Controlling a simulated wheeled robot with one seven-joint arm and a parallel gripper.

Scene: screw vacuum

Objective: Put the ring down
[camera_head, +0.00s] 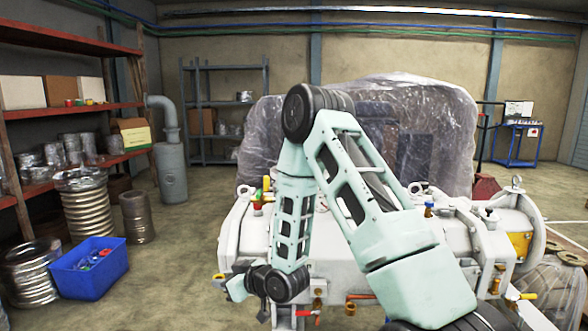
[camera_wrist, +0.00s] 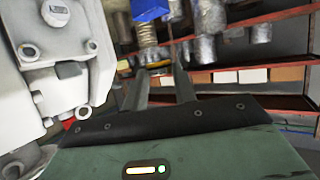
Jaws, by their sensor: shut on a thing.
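A small ring with orange-yellow colour (camera_head: 220,283) shows at the left tip of my gripper (camera_head: 229,284), beside the left end of the white machine (camera_head: 345,240). In the wrist view, my gripper's two fingers (camera_wrist: 166,76) reach forward, with an orange-yellow edge of the ring (camera_wrist: 158,64) at their tips. The gripper is shut on the ring and holds it off the floor. The ring is small and mostly edge-on, so its full shape cannot be seen. The white machine also fills the left of the wrist view (camera_wrist: 62,70).
A blue crate (camera_head: 90,268) with small coloured parts stands on the floor at left, near coiled metal hoses (camera_head: 88,212). Red shelves (camera_head: 75,104) line the left wall. Bare floor (camera_head: 175,265) lies between crate and machine. A plastic-wrapped load (camera_head: 440,130) stands behind.

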